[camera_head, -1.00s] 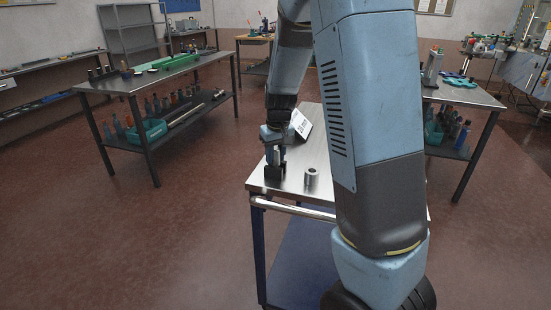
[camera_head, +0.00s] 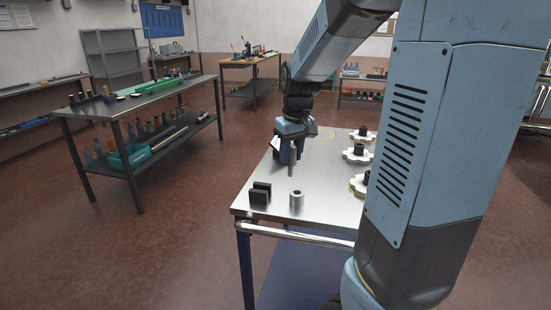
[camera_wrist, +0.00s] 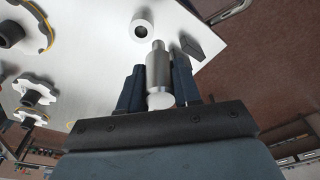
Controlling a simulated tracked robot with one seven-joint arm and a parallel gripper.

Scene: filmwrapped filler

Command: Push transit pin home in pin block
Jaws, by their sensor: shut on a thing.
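My gripper (camera_head: 289,152) is shut on a plain metal pin, the transit pin (camera_head: 292,164), and holds it upright above the steel bench top. In the wrist view the pin (camera_wrist: 158,72) sits between the two dark blue fingers; its stepped, narrower end points away from the camera. A round steel block with a bore, likely the pin block (camera_head: 297,201), stands on the bench nearer the front edge. Its round opening shows in the wrist view (camera_wrist: 142,29). The pin is apart from it. The inside of the bore is too dark to see into.
A black slotted block (camera_head: 260,194) stands just left of the steel block, near the bench's front corner. Several white lobed parts with black hubs (camera_head: 358,153) stand along the right side. The bench top (camera_head: 325,180) between is clear. A handrail (camera_head: 290,234) runs along the front.

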